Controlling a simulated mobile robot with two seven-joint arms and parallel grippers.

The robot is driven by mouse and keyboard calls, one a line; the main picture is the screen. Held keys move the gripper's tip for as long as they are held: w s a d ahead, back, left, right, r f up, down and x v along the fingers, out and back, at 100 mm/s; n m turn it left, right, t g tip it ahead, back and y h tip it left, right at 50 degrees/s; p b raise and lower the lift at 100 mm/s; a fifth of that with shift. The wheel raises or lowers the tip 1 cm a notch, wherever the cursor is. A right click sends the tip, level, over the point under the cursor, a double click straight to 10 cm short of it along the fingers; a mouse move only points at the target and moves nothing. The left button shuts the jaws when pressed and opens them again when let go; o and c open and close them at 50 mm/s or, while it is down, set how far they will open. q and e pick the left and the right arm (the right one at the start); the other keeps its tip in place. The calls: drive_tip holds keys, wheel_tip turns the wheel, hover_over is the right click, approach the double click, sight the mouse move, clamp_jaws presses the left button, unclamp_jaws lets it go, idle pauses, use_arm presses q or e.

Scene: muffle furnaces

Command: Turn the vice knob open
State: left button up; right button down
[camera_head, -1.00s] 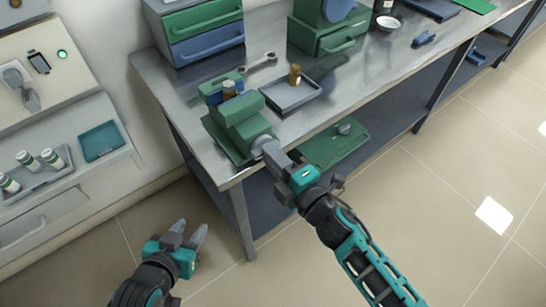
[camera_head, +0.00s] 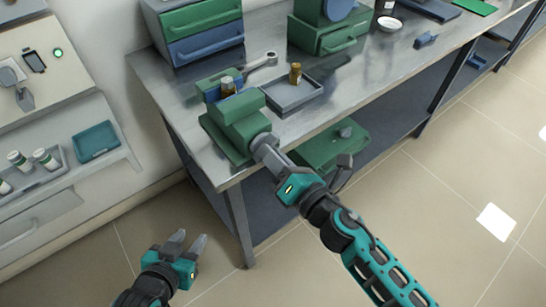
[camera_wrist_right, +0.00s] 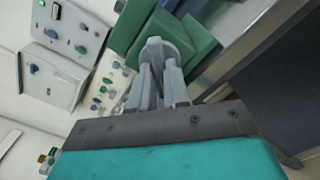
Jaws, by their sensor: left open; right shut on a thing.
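The green vice (camera_head: 237,120) stands on the near left corner of the steel workbench, with a brown-capped bottle (camera_head: 228,87) at its jaws. Its grey knob (camera_head: 262,143) is on the end facing me and also shows in the right wrist view (camera_wrist_right: 155,48). My right gripper (camera_head: 268,153) is shut on the knob; in the right wrist view its two fingers (camera_wrist_right: 158,85) lie against the knob. My left gripper (camera_head: 190,243) is open and empty, low over the floor to the left of the bench.
A grey tray (camera_head: 291,97) with a small brown bottle (camera_head: 295,73) lies right of the vice, a wrench (camera_head: 262,61) behind. Drawer boxes (camera_head: 200,30) stand at the back. A shelf with a teal tray (camera_head: 97,140) is at left. The floor in front is free.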

use_arm(q)
drive_tip(key=shift+w+d, duration=0.1)
drive_tip(key=shift+d, duration=0.15)
use_arm(e)
drive_tip(key=n, duration=0.2)
drive_tip(key=shift+f+n, duration=0.1)
drive_tip(key=shift+n, duration=0.2)
use_arm(q)
drive_tip(key=shift+w+r, duration=0.1)
drive_tip(key=shift+w, duration=0.1)
use_arm(e)
drive_tip(key=c, duration=1.1)
unclamp_jaws()
use_arm(q)
drive_tip(key=shift+s, duration=0.1)
drive_tip(key=shift+a+b, duration=0.1)
drive_tip(key=shift+b, duration=0.2)
use_arm(e)
drive_tip(key=shift+s, duration=0.1)
